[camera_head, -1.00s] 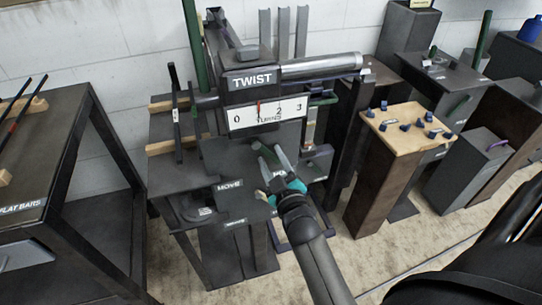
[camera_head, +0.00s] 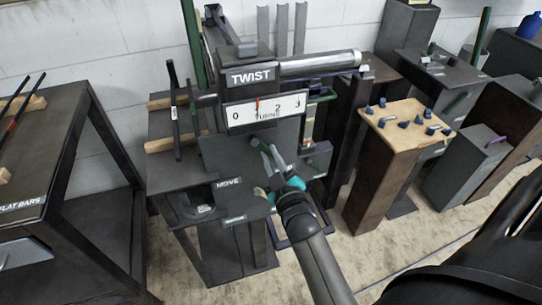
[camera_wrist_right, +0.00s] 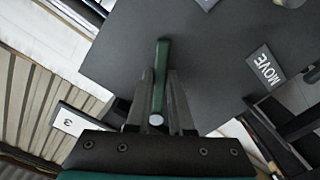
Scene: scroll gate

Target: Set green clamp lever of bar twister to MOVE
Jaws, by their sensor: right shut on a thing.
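The bar twister (camera_head: 250,75) stands in the middle of the head view, with a TWIST label and a white turns scale. A MOVE label (camera_head: 228,183) is on the lower left of its dark front plate, and it also shows at the right in the right wrist view (camera_wrist_right: 266,68). My right gripper (camera_head: 271,150) is in front of that plate, to the upper right of MOVE. In the right wrist view its fingers (camera_wrist_right: 160,88) are shut on the green clamp lever (camera_wrist_right: 161,65), whose upper part sticks out beyond them. My left gripper is not in view.
A dark table (camera_head: 45,150) with flat bars stands at the left. A wooden-topped stand (camera_head: 398,140) with small blue pieces is at the right, among grey pedestals. Bare floor shows at the lower right.

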